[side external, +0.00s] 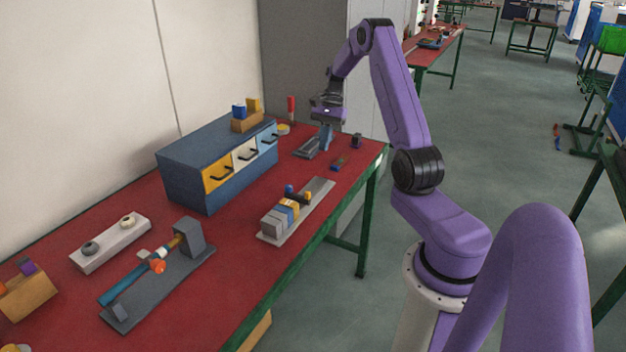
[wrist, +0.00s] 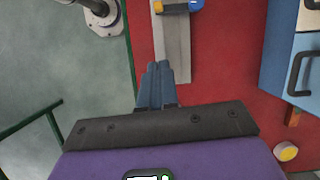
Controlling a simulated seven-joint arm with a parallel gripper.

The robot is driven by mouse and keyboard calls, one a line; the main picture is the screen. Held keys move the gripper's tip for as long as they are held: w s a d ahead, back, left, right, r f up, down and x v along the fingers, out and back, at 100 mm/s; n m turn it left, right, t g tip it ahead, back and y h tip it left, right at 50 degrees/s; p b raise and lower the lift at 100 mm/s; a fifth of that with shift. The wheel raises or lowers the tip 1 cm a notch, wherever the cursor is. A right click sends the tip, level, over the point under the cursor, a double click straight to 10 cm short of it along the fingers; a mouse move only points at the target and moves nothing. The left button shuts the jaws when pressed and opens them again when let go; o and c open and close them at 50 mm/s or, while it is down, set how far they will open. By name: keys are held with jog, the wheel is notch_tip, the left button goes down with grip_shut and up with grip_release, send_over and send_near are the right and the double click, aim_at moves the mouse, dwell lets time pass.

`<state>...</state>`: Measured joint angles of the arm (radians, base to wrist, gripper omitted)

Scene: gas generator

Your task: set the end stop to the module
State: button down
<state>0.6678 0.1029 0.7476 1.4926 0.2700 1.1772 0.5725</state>
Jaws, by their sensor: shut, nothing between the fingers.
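A grey rail (side external: 318,192) lies on the red bench and carries a row of grey, tan, blue and yellow blocks (side external: 281,217), which look like the modules. A small blue and yellow piece (side external: 297,194) sits at the far end of that row, probably the end stop. In the wrist view the piece (wrist: 180,5) is cut by the top edge, over the rail (wrist: 172,45). My gripper (side external: 326,146) is shut and empty, beyond the rail's far end. Its fingertips (wrist: 157,66) show close together beside the rail's near end in the wrist view.
A blue drawer cabinet (side external: 190,187) with blocks on top stands behind the rail. A grey lever fixture (side external: 165,290) and a pale two-knob block (side external: 110,243) lie at left. A red post (side external: 291,108) and small dark parts stand near my gripper. Bare bench surrounds the rail.

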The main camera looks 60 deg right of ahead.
jog(key=m, duration=0.1)
send_near(297, 195)
jog(key=s+d+f, duration=0.1)
jog(key=s+f, duration=0.1)
jog(key=s+d+f, duration=0.2)
jog(key=shift+d+f, duration=0.1)
jog(key=shift+d, duration=0.1)
jog(key=a, duration=0.3)
jog(key=shift+w, duration=0.1)
jog(key=shift+a, duration=0.5)
jog(key=shift+a, duration=2.4)
jog(key=shift+d, duration=0.15)
